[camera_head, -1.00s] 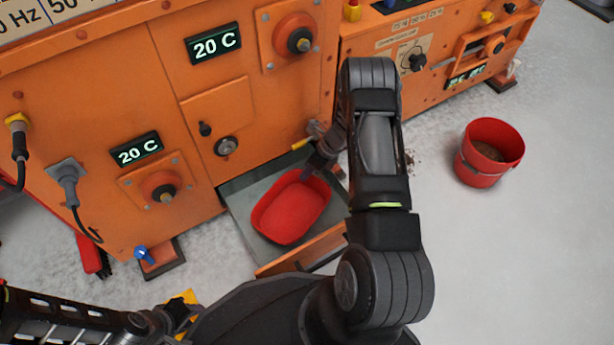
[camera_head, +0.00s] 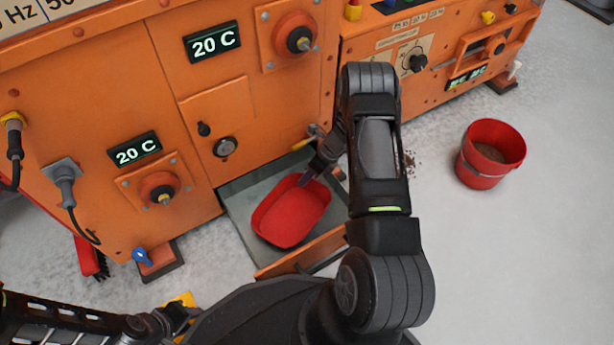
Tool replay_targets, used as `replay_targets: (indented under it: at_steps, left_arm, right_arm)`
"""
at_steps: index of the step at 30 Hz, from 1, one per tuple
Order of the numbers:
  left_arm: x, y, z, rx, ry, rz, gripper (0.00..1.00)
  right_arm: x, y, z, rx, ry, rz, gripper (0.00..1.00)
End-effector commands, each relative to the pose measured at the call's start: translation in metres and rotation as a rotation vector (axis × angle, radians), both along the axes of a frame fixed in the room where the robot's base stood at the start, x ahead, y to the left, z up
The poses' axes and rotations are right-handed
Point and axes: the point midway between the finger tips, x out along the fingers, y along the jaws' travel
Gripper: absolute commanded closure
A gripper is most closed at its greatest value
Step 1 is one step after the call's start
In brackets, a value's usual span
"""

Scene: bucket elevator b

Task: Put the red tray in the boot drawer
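The red tray (camera_head: 291,212) lies in the open boot drawer (camera_head: 241,205), which is pulled out at the foot of the orange machine. The tray is inside the drawer walls; I cannot tell whether it rests fully flat on the floor. My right gripper (camera_head: 307,180) is at the tray's upper right rim, with a fingertip over the edge. Whether its fingers are closed on the rim is not clear. My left gripper (camera_head: 183,316) is low at the left, away from the drawer and partly hidden by my body; its fingers are not clear.
The orange machine (camera_head: 100,90) fills the back, with knobs, plugs and displays facing me. A red bucket (camera_head: 491,153) with brown material stands on the pale floor at the right. A red brush (camera_head: 91,258) is at the lower left.

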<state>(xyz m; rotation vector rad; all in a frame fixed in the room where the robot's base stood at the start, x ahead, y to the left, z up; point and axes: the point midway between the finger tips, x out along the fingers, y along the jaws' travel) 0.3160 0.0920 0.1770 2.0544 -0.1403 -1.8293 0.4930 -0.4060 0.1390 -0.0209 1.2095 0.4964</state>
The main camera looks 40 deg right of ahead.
Motion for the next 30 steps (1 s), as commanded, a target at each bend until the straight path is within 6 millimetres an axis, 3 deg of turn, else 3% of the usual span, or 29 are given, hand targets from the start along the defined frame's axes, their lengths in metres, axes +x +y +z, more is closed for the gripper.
replay_targets:
  at_steps: [8, 21, 30]
  left_arm:
    - [-0.001, 0.0, 0.01, 0.002, 0.001, -0.001, 0.65]
    - [-0.007, -0.002, 0.042, 0.006, 0.005, -0.006, 0.65]
    - [-0.009, -0.001, 0.047, 0.006, 0.01, -0.008, 0.65]
  right_arm:
    - [-0.004, -0.006, 0.019, -0.002, -0.001, -0.001, 0.75]
    - [-0.026, -0.036, 0.096, -0.001, -0.001, -0.003, 0.75]
    - [-0.032, -0.043, 0.111, 0.001, 0.001, -0.001, 0.75]
